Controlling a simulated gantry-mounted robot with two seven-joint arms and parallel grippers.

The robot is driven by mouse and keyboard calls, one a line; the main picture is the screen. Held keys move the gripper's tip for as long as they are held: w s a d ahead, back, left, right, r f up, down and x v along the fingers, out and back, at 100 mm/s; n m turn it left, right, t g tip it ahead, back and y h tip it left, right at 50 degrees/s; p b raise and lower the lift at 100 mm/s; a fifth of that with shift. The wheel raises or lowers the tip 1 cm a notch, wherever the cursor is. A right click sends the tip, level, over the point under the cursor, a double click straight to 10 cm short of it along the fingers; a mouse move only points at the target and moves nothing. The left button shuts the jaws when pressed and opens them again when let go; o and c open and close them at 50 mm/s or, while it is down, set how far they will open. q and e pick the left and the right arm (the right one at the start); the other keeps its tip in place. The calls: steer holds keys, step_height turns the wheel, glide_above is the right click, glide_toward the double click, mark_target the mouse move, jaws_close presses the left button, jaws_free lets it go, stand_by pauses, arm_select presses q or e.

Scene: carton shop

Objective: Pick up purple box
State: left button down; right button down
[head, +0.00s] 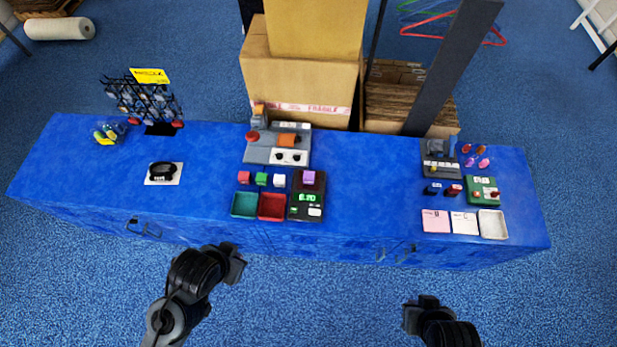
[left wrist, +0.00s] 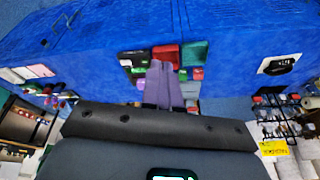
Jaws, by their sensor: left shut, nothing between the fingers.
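Green (head: 244,205) and red (head: 272,206) trays and several small cubes lie left of the scale. A grey machine (head: 278,147) stands behind. A black rack (head: 143,100) stands at the left.

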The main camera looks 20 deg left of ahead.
arm_select(q)
steer(key=c, duration=0.6)
jaws_free()
steer(key=shift+o, duration=0.2)
